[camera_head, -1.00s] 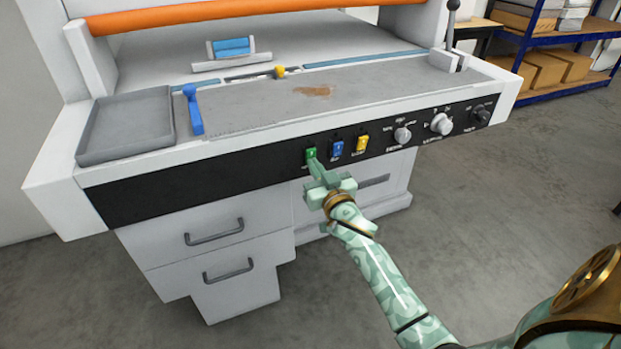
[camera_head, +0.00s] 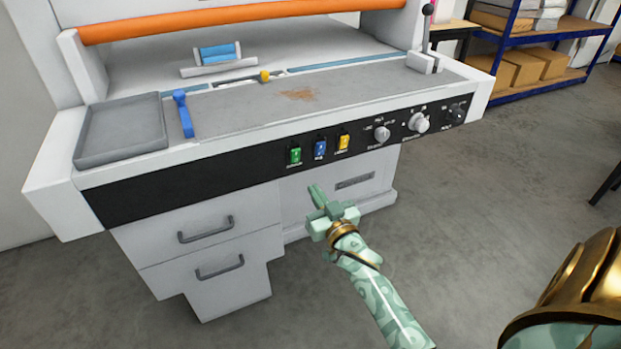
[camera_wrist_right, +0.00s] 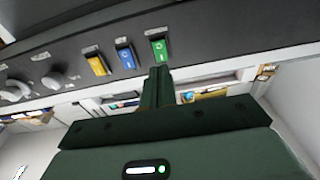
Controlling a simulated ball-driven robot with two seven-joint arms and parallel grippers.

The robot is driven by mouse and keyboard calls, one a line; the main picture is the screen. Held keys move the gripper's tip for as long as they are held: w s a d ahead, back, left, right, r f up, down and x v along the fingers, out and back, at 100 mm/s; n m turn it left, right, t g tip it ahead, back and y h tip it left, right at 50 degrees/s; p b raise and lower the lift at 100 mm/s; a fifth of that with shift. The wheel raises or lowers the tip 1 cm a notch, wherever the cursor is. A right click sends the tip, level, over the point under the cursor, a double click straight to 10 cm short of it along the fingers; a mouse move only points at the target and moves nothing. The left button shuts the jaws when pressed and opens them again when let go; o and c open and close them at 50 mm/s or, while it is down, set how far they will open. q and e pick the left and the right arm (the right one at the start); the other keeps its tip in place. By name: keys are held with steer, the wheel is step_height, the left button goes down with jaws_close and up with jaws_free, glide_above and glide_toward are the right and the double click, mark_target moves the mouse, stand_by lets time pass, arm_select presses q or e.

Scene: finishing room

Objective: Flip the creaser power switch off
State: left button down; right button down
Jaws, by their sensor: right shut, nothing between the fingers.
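The creaser's black front panel (camera_head: 240,166) carries a green rocker switch (camera_head: 295,155), a blue one (camera_head: 320,149) and a yellow one (camera_head: 343,142). Their labels are too small to read for certain. In the right wrist view the green switch (camera_wrist_right: 159,48) is just beyond my fingertips, with the blue (camera_wrist_right: 126,56) and yellow (camera_wrist_right: 96,63) to its left. My right gripper (camera_head: 315,190) is shut and empty, apart from the panel and below the switches. It also shows in the right wrist view (camera_wrist_right: 158,72). My left gripper is not in view.
Knobs (camera_head: 418,123) sit on the panel right of the switches. A grey tray (camera_head: 122,130), a blue handle (camera_head: 183,115) and a lever (camera_head: 427,35) are on the machine top. Drawers (camera_head: 205,232) lie below. A shelf with boxes (camera_head: 540,64) stands at the right rear; floor is clear.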

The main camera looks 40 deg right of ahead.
steer(key=shift+p+v, duration=0.4)
steer(key=shift+v, duration=1.7)
